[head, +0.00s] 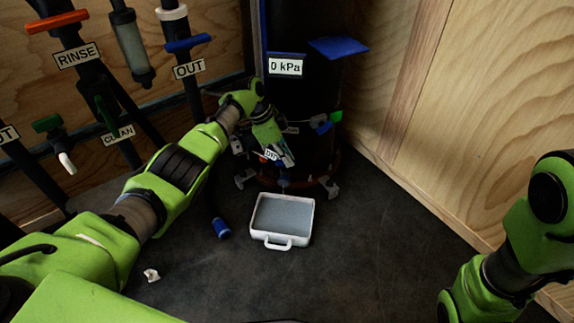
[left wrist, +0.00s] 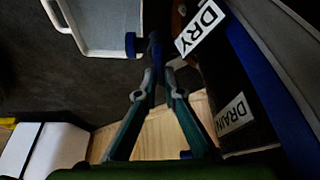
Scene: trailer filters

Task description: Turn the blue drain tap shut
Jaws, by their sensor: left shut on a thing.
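The blue drain tap (left wrist: 131,45) shows in the left wrist view as a small dark blue piece at the fingertips. In the head view a small blue part (head: 284,183) shows low on the tank, just below my left gripper (head: 285,160). My left gripper, also in the left wrist view (left wrist: 156,75), has its fingertips close together and is shut on the tap. The fingers hide much of the tap, and its exact angle is hard to tell. A DRAIN label (left wrist: 233,114) and a DRY label (left wrist: 200,27) are beside the fingers. My right gripper is out of view.
The black tank (head: 310,105) stands in the corner by the wooden wall (head: 480,110). A white handled tray (head: 283,241) sits on the floor before it. A blue-ended hose (head: 221,228) and a white scrap (head: 151,274) lie left of the tray. Pipes with taps stand at left.

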